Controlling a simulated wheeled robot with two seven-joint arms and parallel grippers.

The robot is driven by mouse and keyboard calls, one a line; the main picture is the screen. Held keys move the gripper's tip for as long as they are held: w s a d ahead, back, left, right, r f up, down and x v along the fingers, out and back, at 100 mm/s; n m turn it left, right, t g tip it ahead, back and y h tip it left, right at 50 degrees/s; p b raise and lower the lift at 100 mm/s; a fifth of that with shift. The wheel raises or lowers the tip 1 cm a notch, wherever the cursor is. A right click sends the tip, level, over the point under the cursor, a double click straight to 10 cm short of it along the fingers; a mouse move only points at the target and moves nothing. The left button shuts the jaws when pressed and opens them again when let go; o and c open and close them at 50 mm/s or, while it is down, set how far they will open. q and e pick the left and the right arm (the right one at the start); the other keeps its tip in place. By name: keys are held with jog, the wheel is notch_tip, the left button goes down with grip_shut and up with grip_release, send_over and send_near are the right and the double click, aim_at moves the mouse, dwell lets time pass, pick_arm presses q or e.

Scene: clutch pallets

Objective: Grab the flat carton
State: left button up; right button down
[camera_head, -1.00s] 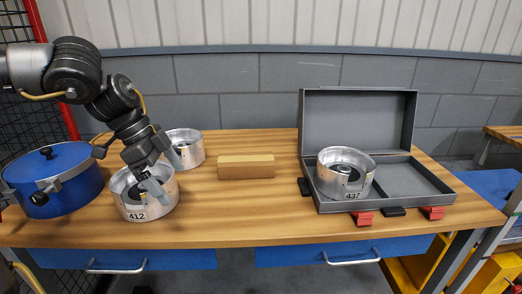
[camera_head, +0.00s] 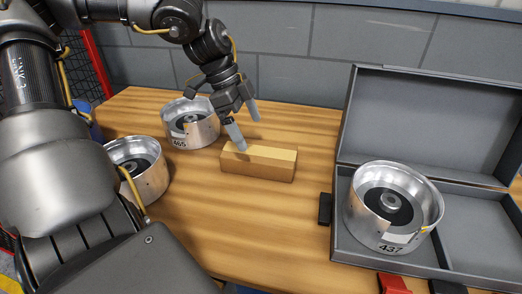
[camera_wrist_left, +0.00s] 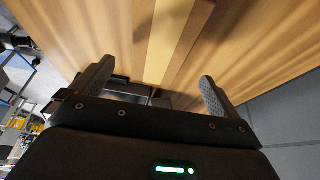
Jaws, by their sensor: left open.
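The flat carton (camera_head: 262,171), a tan box with a lighter top, lies on the wooden table between the metal drums and the grey case. My left gripper (camera_head: 248,133) is open just above the carton's left and back part, pointing down. In the left wrist view the carton (camera_wrist_left: 176,40) runs between the two fingers (camera_wrist_left: 157,72), apart from both. Whether a fingertip touches it cannot be told in the head view. My right gripper is out of view.
A metal drum marked 465 (camera_head: 186,131) stands left of the carton. Another drum (camera_head: 150,180) is partly hidden behind my arm. The open grey case (camera_head: 350,247) at right holds drum 437 (camera_head: 411,222). Bare table lies in front of the carton.

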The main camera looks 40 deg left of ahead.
aim_at(259, 150)
pick_arm(q)
jog(key=x, duration=0.3)
jog(key=shift+w+f, duration=0.2)
jog(key=shift+s, duration=0.1)
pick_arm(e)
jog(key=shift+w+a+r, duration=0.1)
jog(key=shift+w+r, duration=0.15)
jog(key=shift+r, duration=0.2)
pick_arm(q)
jog(key=x, duration=0.4)
jog(key=shift+s+f, duration=0.1)
jog(key=shift+f, duration=0.3)
jog(key=shift+d+f, duration=0.1)
jog(key=shift+f, duration=0.15)
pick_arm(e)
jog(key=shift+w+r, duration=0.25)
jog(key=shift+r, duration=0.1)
pick_arm(q)
jog(key=c, duration=1)
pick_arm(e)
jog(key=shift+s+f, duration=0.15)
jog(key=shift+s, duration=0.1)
pick_arm(q)
jog(key=shift+r, duration=0.2)
